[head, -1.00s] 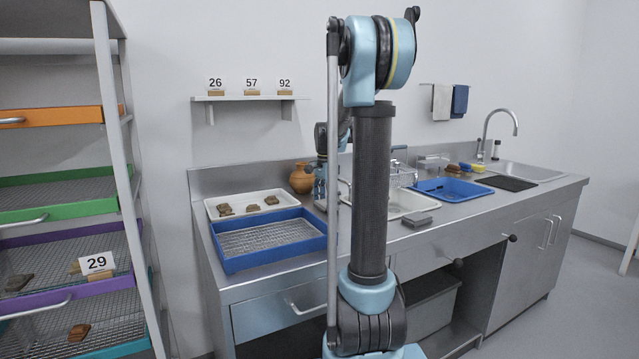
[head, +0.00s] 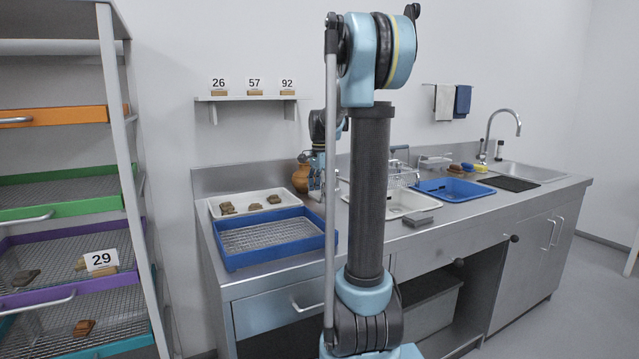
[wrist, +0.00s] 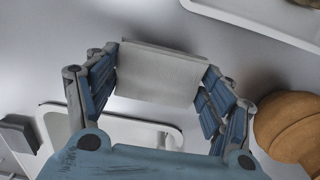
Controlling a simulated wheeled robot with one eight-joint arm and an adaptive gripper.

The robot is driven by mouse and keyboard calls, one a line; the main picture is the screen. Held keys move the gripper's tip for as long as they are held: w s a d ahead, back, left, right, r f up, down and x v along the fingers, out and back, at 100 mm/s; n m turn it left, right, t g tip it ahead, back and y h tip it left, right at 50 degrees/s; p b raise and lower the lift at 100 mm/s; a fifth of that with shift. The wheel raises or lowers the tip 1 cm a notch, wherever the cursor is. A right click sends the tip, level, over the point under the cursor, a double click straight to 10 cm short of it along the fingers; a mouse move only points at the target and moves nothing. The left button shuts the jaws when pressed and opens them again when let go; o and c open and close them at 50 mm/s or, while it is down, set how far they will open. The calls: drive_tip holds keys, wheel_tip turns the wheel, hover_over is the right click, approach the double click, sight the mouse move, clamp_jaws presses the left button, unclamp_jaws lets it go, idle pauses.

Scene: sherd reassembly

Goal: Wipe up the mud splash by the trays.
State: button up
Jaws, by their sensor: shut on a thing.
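My gripper (wrist: 160,84) is shut on a pale grey, flat, rectangular pad (wrist: 158,72), which spans between its blue fingers in the wrist view. I cannot tell whether it is a cloth or a sponge, or whether it touches the counter. In the head view my gripper (head: 316,186) is over the counter, right of the white tray (head: 213,204), and is partly hidden by my own arm. The blue tray (head: 232,262) with a mesh bottom stands in front of the white tray. I see no mud splash in either view; the counter behind my arm is hidden.
An orange-brown pot (head: 300,178) stands close to my gripper; it also shows in the wrist view (wrist: 290,128). Several sherds (head: 227,208) lie in the white tray. A grey block (head: 418,219), a blue basin (head: 455,197) and a sink lie to the right. A rack stands at the left.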

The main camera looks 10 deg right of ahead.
drive_tip(key=shift+r, duration=2.35)
drive_tip(key=shift+s, duration=0.1)
